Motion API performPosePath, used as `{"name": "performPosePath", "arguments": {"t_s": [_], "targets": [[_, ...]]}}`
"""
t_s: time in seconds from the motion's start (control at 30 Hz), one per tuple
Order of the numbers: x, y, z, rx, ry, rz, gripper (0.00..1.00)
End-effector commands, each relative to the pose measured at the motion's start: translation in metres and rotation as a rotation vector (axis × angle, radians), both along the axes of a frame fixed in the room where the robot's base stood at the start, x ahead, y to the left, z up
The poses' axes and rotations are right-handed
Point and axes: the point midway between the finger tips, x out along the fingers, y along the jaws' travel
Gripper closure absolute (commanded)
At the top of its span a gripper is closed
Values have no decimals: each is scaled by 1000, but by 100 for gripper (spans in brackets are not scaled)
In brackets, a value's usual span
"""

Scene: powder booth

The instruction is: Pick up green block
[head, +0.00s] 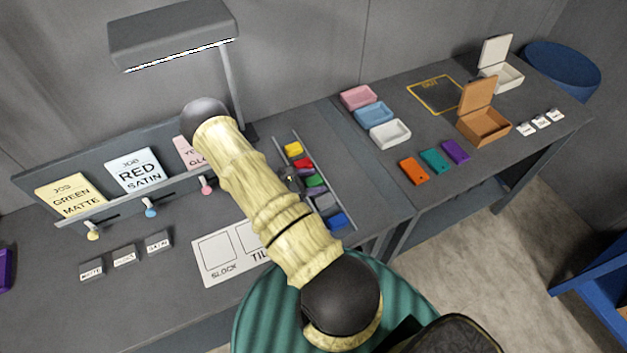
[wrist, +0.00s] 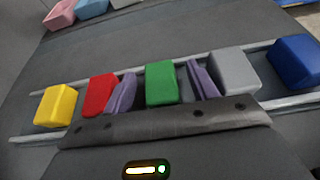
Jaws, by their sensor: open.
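The green block (wrist: 161,83) stands in a row of coloured blocks between two pale rails in the wrist view. It also shows in the head view (head: 314,181), just right of my forearm. My gripper (wrist: 162,91) is open, with one purple finger on each side of the green block. The left finger lies between the red and green blocks, the right finger between the green and grey blocks. Small gaps show between the fingers and the green block. I cannot tell how far down the fingers reach.
The red block (wrist: 99,94) is close to the left finger and the grey block (wrist: 234,69) close to the right finger. A yellow block (wrist: 56,105) and a blue block (wrist: 296,61) stand at the row's ends. Trays, including a white one (head: 390,133), stand on the right table.

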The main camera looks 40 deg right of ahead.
Motion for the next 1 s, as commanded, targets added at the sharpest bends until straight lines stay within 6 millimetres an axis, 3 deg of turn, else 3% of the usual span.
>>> {"name": "performPosePath", "arguments": {"t_s": [0.4, 0.67, 1.0], "targets": [[0, 1, 0, 0, 0, 0, 42], [0, 1, 0, 0, 0, 1, 90], [1, 1, 2, 0, 0, 1, 90]]}}
